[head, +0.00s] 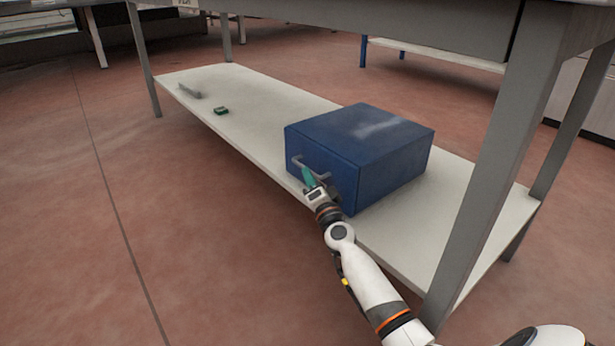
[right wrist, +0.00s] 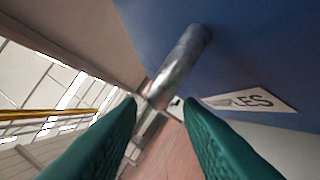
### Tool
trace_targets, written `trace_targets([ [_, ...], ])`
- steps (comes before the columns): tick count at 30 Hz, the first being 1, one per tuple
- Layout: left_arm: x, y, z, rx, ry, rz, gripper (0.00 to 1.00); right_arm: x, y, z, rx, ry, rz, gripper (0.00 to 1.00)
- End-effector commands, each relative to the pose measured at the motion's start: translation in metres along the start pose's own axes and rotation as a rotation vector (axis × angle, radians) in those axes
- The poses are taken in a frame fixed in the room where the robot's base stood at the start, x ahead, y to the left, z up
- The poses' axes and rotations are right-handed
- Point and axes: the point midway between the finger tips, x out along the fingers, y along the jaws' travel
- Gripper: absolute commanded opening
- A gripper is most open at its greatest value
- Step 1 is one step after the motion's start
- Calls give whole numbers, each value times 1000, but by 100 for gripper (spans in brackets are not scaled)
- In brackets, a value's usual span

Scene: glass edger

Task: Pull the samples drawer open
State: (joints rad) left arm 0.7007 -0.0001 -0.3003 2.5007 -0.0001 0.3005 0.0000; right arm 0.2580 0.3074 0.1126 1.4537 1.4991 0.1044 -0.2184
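The samples drawer is a blue box (head: 325,160) on the lower shelf, and its front looks closed. A grey metal bar handle (head: 311,169) stands out from the front. My right gripper (head: 306,174) is at the handle, with teal fingers. In the right wrist view the fingers (right wrist: 160,101) are apart, with a gap between them. The handle bar (right wrist: 182,62) runs from the blue front toward that gap; I see no finger clearly pressing on it. A white label (right wrist: 250,100) ending in "LES" shows on the front. My left gripper is not in view.
The white lower shelf (head: 270,105) carries a small green item (head: 221,111) and a grey bracket-like piece (head: 190,91) at its far left. Grey table legs (head: 487,150) and the tabletop frame the space. The reddish floor before the drawer is clear.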

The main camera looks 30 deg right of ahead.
Motion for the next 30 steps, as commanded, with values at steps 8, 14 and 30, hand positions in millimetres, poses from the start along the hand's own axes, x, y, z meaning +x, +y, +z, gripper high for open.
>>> trace_targets([
  [8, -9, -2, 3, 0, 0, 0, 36, 29, 0, -1, -2, 1, 1, 33],
  [14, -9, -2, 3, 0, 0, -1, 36, 31, 0, 0, -2, 2, -1, 33],
  [30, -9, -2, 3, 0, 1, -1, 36, 30, 0, 0, -2, 1, -1, 0],
])
